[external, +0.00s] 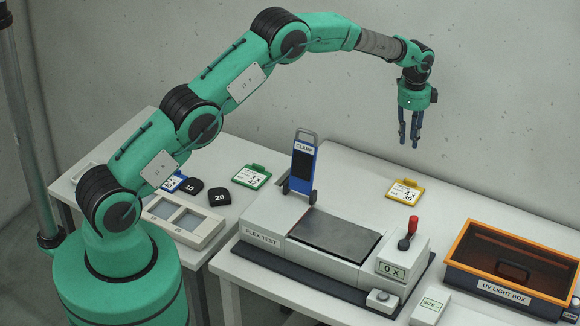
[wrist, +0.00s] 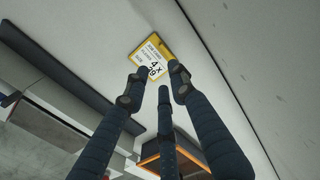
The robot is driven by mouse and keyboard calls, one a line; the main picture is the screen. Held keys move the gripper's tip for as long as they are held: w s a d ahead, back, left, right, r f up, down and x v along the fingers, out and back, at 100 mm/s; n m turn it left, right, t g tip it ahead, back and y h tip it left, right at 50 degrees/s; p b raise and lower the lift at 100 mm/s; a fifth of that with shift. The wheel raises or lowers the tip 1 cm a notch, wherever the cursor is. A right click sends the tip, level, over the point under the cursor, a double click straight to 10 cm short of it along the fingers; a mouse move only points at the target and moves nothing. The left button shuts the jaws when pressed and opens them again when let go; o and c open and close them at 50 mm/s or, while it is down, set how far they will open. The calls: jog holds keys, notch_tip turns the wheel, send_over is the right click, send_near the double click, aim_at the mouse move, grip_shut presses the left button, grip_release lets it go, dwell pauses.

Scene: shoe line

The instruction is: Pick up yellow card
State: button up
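The yellow card (external: 405,191) lies flat on the white table, behind the flex test machine. It has a yellow border and a white label with black print. In the wrist view the yellow card (wrist: 150,59) shows beyond the fingertips, with its lower edge close to them in the picture. My gripper (external: 410,142) points down above the table, over the card's area and clear of it. In the wrist view its three dark fingers (wrist: 160,85) are spread apart with nothing between them.
The flex test machine (external: 268,237) with an upright blue clamp (external: 302,167) stands left of the card. An orange-rimmed UV light box (external: 462,243) is at right. A green card (external: 251,177) and black weights (external: 219,197) lie on the left table. The wall is close behind.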

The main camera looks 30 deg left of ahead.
jog(key=shift+d+f+m, duration=0.15)
jog(key=shift+d+f, duration=0.2)
jog(key=shift+f, duration=0.2)
jog(key=shift+d+f+m, duration=0.15)
jog(key=shift+d+f, duration=0.15)
jog(key=shift+f, duration=0.2)
jog(key=shift+f, duration=0.1)
send_over(408, 180)
jog(key=shift+d+f+p, duration=0.2)
jog(key=shift+f+p, duration=0.15)
jog(key=shift+f, duration=3.8)
jog(key=shift+s+f, duration=0.1)
jog(key=shift+f, duration=0.05)
jog(key=shift+a+f+p, duration=0.1)
jog(key=shift+f+p, duration=0.2)
jog(key=shift+f, duration=2.2)
grip_shut()
